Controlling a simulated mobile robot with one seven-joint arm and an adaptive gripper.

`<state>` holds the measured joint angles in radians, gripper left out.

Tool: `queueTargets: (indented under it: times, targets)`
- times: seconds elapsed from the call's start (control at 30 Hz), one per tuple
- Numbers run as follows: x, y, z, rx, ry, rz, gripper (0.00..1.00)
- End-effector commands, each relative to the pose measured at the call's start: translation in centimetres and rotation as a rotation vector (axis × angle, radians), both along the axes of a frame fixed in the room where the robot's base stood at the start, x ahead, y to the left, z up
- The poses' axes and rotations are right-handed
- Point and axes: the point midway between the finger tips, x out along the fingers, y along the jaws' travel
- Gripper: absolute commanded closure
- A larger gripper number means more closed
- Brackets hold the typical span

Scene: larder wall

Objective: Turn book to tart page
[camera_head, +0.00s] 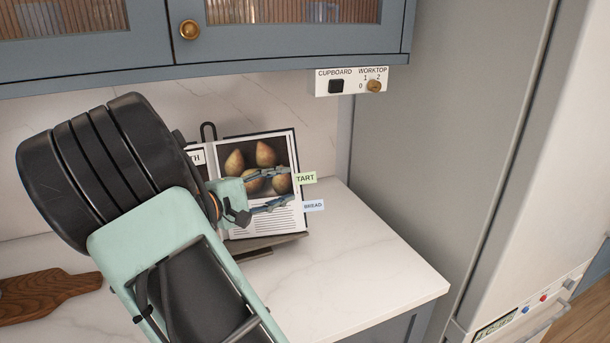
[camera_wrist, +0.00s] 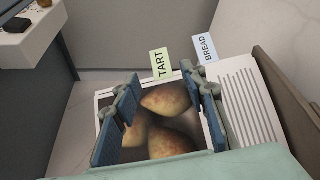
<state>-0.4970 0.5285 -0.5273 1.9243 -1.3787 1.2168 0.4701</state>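An open cookbook (camera_head: 286,149) leans on a dark stand (camera_head: 272,242) on the worktop. Its right page has a picture of pears above lines of text; the pears also show in the wrist view (camera_wrist: 165,103). A green TART tab (camera_head: 306,179) and, below it, a blue BREAD tab (camera_head: 314,206) stick out from the right edge. In the wrist view, the TART tab (camera_wrist: 158,63) lies beyond the fingertips and the BREAD tab (camera_wrist: 206,48) is to its right. My gripper (camera_head: 286,189) is open in front of the right page, fingers apart. My arm hides most of the left page.
A switch panel (camera_head: 350,82) with a black button and a brass knob sits under the blue wall cupboard (camera_head: 290,38). A wooden board (camera_head: 45,297) lies at the left of the worktop. The worktop right of the book (camera_head: 370,265) is clear, up to a tall grey panel (camera_head: 430,130).

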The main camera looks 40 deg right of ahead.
Motion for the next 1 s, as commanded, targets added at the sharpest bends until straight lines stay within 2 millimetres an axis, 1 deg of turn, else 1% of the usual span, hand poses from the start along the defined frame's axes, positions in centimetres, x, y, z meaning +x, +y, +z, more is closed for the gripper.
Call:
queueTargets:
  times: [0.03, 0.3, 0.4, 0.5, 0.63, 0.9, 1.0]
  targets:
    - [0.0, -0.9, -0.1, -0.002, 0.001, -0.005, 0.61]
    - [0.6, -6.0, -0.7, -0.001, 0.003, -0.006, 0.61]
    - [0.8, -7.5, -0.9, 0.000, 0.002, -0.005, 0.61]
    - [1.0, -8.5, -1.0, 0.000, 0.001, -0.003, 0.61]
    - [1.1, -9.1, -1.2, 0.001, 0.001, -0.002, 0.61]
    - [1.1, -9.2, -1.2, 0.001, 0.001, -0.002, 0.61]
    - [1.1, -9.2, -1.2, 0.001, 0.001, -0.002, 0.72]
